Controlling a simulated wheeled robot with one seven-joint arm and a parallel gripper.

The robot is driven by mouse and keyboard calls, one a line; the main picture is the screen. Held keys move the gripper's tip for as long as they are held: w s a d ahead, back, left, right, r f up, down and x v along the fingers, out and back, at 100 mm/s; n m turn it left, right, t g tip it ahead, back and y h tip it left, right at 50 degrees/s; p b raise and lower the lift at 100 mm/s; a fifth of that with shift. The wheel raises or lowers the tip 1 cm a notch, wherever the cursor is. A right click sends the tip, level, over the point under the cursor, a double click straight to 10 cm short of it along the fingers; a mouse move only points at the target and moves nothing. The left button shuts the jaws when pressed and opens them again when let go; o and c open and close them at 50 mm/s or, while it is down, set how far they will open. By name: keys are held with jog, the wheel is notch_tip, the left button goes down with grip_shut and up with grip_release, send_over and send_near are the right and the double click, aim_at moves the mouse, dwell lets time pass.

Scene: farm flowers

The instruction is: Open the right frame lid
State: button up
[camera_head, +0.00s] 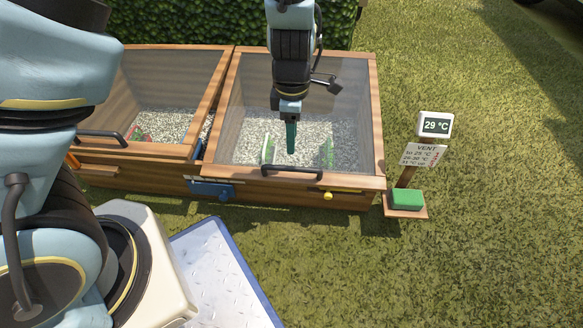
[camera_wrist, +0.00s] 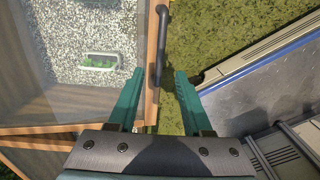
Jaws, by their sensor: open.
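The right frame lid (camera_head: 372,112) is a clear pane in a wooden surround. It lies down on the right wooden cold frame, with gravel and green plants seen through it. Its dark bar handle (camera_head: 292,171) runs along the front edge. In the wrist view the handle (camera_wrist: 158,48) rises ahead of my gripper (camera_wrist: 157,82). My open green fingers stand on either side of the lid's front edge, the handle's near end between them in the picture. In the head view my gripper (camera_head: 291,150) appears over the lid, just behind the handle. I cannot tell whether it touches anything.
The left frame has its own lid and handle (camera_head: 103,137). A blue latch-like part (camera_head: 211,190) and a yellow knob (camera_head: 328,195) sit on the front wall. A post with a 29 °C display (camera_head: 435,125), vent sign (camera_head: 423,154) and green block (camera_head: 407,198) stands right. Grass lies in front.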

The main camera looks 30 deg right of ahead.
aim_at(291, 167)
notch_tip(291, 167, down, 10)
jog(key=b, duration=0.5)
jog(key=shift+c, duration=0.3)
grip_shut()
dwell(0.9)
